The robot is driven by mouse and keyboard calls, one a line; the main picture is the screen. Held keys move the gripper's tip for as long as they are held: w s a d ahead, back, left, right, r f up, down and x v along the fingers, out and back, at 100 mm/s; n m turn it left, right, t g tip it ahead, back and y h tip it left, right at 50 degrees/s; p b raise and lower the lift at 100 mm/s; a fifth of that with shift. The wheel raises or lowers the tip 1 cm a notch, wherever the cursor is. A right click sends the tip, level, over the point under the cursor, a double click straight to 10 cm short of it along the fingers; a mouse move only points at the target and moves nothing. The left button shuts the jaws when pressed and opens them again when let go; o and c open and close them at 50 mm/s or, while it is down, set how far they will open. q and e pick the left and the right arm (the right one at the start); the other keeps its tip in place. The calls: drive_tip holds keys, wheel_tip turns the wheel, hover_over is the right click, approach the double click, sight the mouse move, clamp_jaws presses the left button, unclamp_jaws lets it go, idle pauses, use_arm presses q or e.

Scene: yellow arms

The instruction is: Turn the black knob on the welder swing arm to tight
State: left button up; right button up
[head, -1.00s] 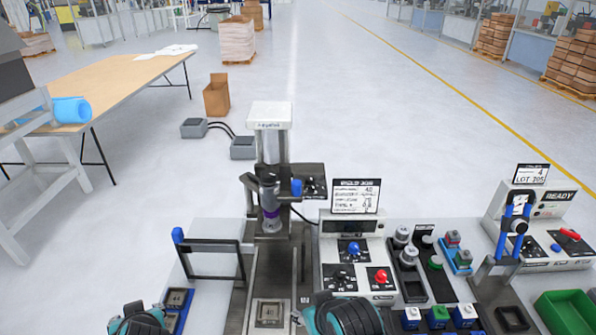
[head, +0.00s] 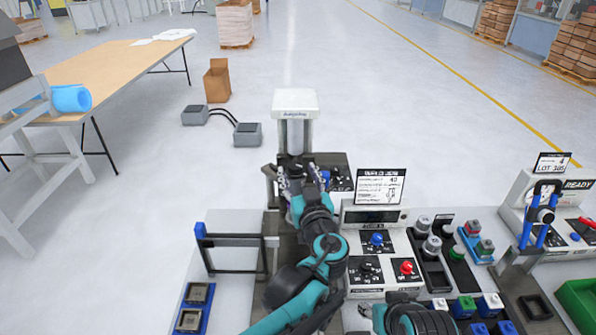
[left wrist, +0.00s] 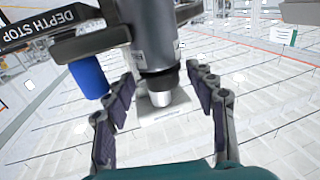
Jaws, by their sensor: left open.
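The welder stands at the centre of the head view, with a white-topped column (head: 295,105). My left gripper (head: 303,180) is at the welder's head, in front of the column, and hides much of the swing arm there. In the left wrist view, my open left gripper (left wrist: 160,76) has one finger on each side of a dark grey cylinder (left wrist: 148,35) with a black collar and silver tip. A gap shows between fingers and collar. A blue cylinder (left wrist: 89,77) hangs by the DEPTH STOP label (left wrist: 38,25). I cannot single out the black knob.
A control box (head: 376,243) with blue, black and red knobs stands right of the welder. A black frame (head: 232,240) stands at its left. Small grey and green parts and a blue-handled clamp (head: 541,215) crowd the right.

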use_arm(q)
drive_tip(key=shift+x, duration=1.2)
drive_tip(key=shift+a, duration=0.1)
drive_tip(key=c, duration=1.2)
